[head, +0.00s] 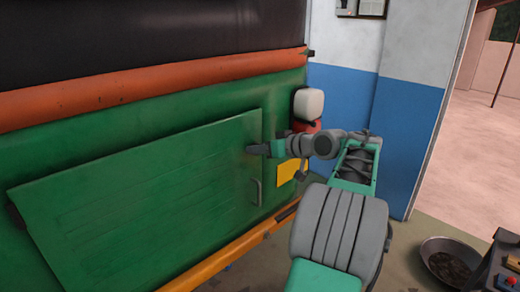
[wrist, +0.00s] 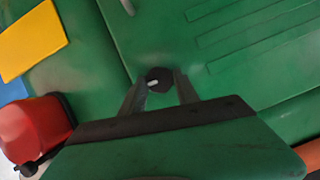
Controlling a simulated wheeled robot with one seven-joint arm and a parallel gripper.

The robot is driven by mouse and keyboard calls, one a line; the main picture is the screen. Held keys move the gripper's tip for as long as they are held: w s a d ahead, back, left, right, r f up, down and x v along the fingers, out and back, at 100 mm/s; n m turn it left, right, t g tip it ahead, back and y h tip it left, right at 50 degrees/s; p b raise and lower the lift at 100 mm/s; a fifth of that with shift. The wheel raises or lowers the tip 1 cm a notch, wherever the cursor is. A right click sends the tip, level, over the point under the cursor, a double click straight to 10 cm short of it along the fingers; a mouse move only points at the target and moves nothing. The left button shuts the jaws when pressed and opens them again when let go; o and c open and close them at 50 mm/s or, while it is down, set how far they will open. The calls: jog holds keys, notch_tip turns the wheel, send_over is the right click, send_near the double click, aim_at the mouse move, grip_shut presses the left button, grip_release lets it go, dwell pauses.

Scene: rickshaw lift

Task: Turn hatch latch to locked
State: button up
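The green hatch (head: 140,175) lies flat against the green vehicle side in the head view. It also fills the upper right of the wrist view (wrist: 220,60). The latch (wrist: 158,77) is a small dark round piece with a pale bar, near the hatch edge in the wrist view. In the head view my gripper hides it. My gripper (head: 256,150) is at the hatch's upper right corner. In the wrist view its two fingers (wrist: 162,82) are apart, one on each side of the latch. I cannot tell whether they touch it.
A grey handle (head: 258,192) is on the hatch below my gripper. A red container with a white top (head: 308,105) and a yellow panel (head: 291,172) are close to my arm. An orange rail (head: 235,245) runs below the hatch. A pan (head: 452,262) is on the floor at right.

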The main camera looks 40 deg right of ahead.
grip_shut()
jog(key=shift+f+b, duration=0.2)
jog(key=shift+b, duration=0.55)
jog(key=n+t+h+b, duration=0.1)
jog(key=n+b, duration=0.3)
jog(key=b, duration=0.7)
jog(key=n+h+b, duration=0.3)
jog(key=n+b, duration=0.1)
jog(key=b, duration=0.7)
jog(key=a+n+t+h+b, duration=0.1)
jog(key=n+h+b, duration=0.2)
jog(key=b, duration=0.8)
jog(key=shift+f+n+t, duration=0.25)
jog(key=shift+n+t, duration=0.05)
jog(key=shift+n, duration=0.6)
jog(key=shift+r+h, duration=0.1)
jog(key=shift+h, duration=0.2)
jog(key=o, duration=0.5)
grip_release()
